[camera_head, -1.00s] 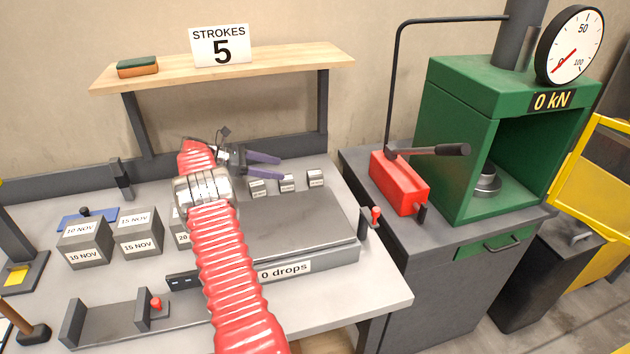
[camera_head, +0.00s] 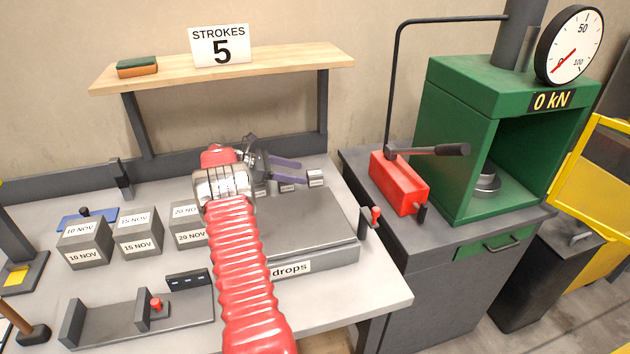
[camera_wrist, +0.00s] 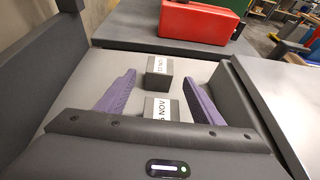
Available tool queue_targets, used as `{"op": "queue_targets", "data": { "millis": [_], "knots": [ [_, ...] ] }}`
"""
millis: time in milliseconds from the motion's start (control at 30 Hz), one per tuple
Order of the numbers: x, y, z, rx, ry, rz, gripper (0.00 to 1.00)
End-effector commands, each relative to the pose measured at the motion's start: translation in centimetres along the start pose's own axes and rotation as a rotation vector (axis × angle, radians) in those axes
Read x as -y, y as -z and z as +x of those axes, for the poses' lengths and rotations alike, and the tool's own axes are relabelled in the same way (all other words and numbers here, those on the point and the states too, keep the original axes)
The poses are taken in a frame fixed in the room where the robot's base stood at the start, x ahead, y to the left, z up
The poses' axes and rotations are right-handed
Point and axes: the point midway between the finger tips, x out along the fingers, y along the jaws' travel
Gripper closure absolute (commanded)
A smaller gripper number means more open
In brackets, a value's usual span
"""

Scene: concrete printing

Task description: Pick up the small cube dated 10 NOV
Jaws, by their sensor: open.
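In the wrist view, a near cube (camera_wrist: 160,108) shows a cut-off label ending in NOV, and a far cube (camera_wrist: 158,76) has a NOV label. My gripper (camera_head: 302,173) is open, its purple fingers on either side of the row.
Larger cubes dated 10 NOV (camera_head: 84,243), 15 NOV (camera_head: 139,233) and 20 NOV (camera_head: 188,222) stand to the left. A red hand pump (camera_head: 400,184) and green press (camera_head: 470,100) stand to the right. A wooden shelf (camera_head: 280,62) is above the bench.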

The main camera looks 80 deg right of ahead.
Motion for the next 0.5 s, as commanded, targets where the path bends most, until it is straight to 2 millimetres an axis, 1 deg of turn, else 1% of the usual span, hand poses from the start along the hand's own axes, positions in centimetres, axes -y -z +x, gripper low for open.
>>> {"op": "queue_targets", "data": {
  "millis": [300, 400, 500],
  "knots": [
    [0.0, 0.0, 4.0, 0.001, 0.001, -0.001, 0.39],
    [0.0, 0.0, 4.7, 0.000, 0.001, -0.001, 0.39],
    [0.0, 0.0, 4.8, 0.000, 0.000, -0.001, 0.39]
  ]
}}
